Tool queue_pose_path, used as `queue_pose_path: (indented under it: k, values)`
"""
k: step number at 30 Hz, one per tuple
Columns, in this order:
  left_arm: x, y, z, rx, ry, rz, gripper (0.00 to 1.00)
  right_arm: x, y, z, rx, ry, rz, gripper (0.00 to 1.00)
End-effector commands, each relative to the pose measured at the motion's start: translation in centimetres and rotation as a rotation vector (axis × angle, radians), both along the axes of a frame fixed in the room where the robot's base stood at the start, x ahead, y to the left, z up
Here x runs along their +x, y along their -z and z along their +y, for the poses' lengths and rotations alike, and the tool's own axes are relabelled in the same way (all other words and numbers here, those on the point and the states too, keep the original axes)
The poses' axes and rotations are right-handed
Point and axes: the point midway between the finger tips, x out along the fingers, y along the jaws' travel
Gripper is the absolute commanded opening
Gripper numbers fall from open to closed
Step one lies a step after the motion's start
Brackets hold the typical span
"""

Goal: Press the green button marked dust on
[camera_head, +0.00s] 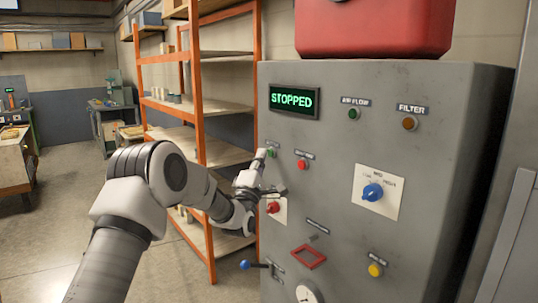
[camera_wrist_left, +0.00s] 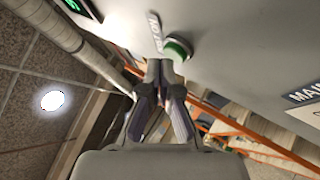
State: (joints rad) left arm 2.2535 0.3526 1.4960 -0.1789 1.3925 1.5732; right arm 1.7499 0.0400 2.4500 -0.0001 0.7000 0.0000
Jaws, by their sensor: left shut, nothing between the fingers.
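The green button (camera_head: 271,153) sits at the left edge of the grey cabinet's front, under a small label too small to read in the head view. In the left wrist view the green button (camera_wrist_left: 177,49) has a pale rim, with a partly readable label beside it. My left gripper (camera_head: 260,155) is shut and empty, its tips right by the button's left side. In the left wrist view the closed fingertips (camera_wrist_left: 160,66) are just below and left of the button; I cannot tell whether they touch it. My right gripper is not in view.
The grey cabinet (camera_head: 335,140) has a display (camera_head: 294,101) reading STOPPED. A red button (camera_head: 302,164) is right of the green one, a red knob (camera_head: 272,208) below, and a blue selector (camera_head: 372,192) further right. Orange shelving (camera_head: 203,80) stands behind my left arm.

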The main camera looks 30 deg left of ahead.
Motion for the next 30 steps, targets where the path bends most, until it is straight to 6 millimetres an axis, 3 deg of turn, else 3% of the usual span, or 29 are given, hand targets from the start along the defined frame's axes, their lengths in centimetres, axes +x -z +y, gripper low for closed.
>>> queue_pose_path:
  k: [23, 30]
  values:
    - [0.63, 0.03, -0.29, 0.001, 0.001, 0.000, 0.00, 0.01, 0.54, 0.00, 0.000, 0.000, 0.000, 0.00]
    - [-0.06, 0.10, 0.04, 0.000, 0.000, 0.000, 0.00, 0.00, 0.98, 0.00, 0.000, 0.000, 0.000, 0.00]
